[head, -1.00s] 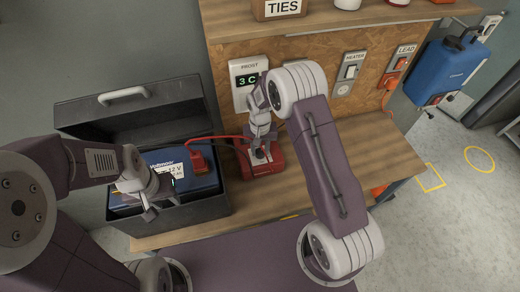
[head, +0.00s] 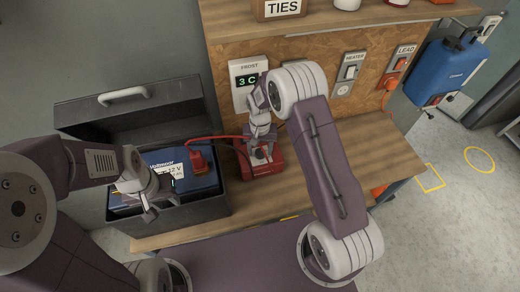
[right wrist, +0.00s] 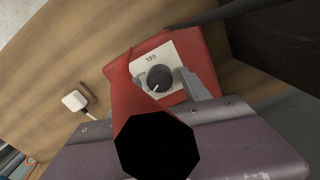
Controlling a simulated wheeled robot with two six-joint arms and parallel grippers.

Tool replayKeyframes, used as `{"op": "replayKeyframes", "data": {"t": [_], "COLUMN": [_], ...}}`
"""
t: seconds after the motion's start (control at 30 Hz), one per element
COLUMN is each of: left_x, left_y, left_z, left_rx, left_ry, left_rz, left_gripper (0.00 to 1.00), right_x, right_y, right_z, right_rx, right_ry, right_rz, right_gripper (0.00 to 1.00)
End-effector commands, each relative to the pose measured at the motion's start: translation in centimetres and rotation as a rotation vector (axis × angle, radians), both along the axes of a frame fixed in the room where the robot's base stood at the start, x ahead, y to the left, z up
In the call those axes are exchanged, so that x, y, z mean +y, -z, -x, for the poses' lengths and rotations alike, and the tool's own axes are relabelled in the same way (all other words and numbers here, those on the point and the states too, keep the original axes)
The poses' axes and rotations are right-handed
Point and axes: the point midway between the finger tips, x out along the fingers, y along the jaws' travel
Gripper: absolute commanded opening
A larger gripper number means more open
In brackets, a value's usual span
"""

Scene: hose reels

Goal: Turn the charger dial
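The red charger (head: 270,168) stands on the bench. In the right wrist view it has a pale label plate (right wrist: 185,52) reading GEL, and a black dial (right wrist: 158,79) with a white pointer mark toward the plate's lower left. My right gripper (head: 262,157) reaches down over the charger's face. In the right wrist view a grey finger stands just right of the dial with a small gap; the other side is partly hidden by a red part with a black end (right wrist: 157,146). My left gripper (head: 162,206) is open and empty over the blue battery (head: 205,181).
The battery sits in a dark open-lidded box (head: 208,211) left of the charger, with a red clamp (head: 198,160) and red cable. A frost display (head: 247,79) and switches are on the panel behind. The bench (head: 375,150) is clear at right.

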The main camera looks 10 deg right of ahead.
Motion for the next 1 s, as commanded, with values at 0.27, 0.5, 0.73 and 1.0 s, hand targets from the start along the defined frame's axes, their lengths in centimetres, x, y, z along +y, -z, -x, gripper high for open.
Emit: {"op": "replayKeyframes", "data": {"t": [0.27, 0.5, 0.73, 1.0], "left_x": [0.0, 0.0, 0.0, 0.0], "left_y": [-0.4, -4.2, -7.6, -7.2], "left_z": [0.0, 0.0, 0.0, 0.0], "left_rx": [0.000, 0.000, 0.000, 0.000], "left_ry": [0.000, 0.000, 0.000, 0.000], "left_rz": [0.000, 0.000, 0.000, 0.000], "left_gripper": [0.36, 0.36, 0.36, 0.36], "right_x": [0.0, 0.0, 0.0, 0.0], "right_y": [-0.5, -5.0, -9.3, -9.0], "right_z": [0.0, 0.0, 0.0, 0.1], "right_rx": [0.000, -0.001, -0.001, 0.000], "right_ry": [0.000, 0.000, 0.000, 0.000], "right_rz": [0.000, -0.001, 0.000, 0.000], "right_gripper": [0.55, 0.55, 0.55, 0.55]}}
